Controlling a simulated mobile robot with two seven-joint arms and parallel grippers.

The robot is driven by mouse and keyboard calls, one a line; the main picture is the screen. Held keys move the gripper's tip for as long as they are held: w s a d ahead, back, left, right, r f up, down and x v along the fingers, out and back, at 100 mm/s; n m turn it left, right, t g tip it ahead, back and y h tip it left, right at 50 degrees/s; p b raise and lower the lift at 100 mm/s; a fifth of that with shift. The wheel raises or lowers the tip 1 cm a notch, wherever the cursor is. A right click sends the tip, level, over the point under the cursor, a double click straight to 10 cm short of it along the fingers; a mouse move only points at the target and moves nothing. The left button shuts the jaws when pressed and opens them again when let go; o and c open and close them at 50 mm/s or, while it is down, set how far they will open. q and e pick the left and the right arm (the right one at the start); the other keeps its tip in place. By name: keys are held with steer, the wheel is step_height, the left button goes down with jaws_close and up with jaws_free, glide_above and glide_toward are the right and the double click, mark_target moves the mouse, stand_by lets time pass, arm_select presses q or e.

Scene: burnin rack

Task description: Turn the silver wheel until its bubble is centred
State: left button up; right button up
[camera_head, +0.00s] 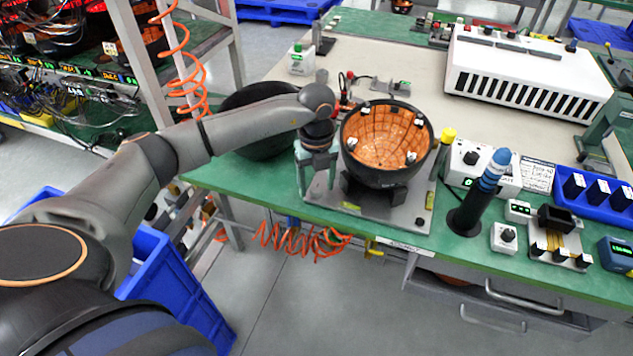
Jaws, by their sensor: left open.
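A black hemispherical bowl with a copper-coloured grid lining (388,140) sits on a grey metal plate (385,212) at the front edge of the green bench. My left gripper (317,185) points down over the plate's left end, open, just left of the bowl. My right gripper is out of view.
A second black bowl (255,110) stands behind my left arm. A blue-banded dark post (480,195), a white control box (465,165) and small devices stand right of the plate. A white vented unit (525,75) is at the back. The beige mat (400,65) has free room.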

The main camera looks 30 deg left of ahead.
arm_select(q)
steer(key=shift+c, duration=0.3)
jaws_close()
steer(key=shift+m, duration=0.3)
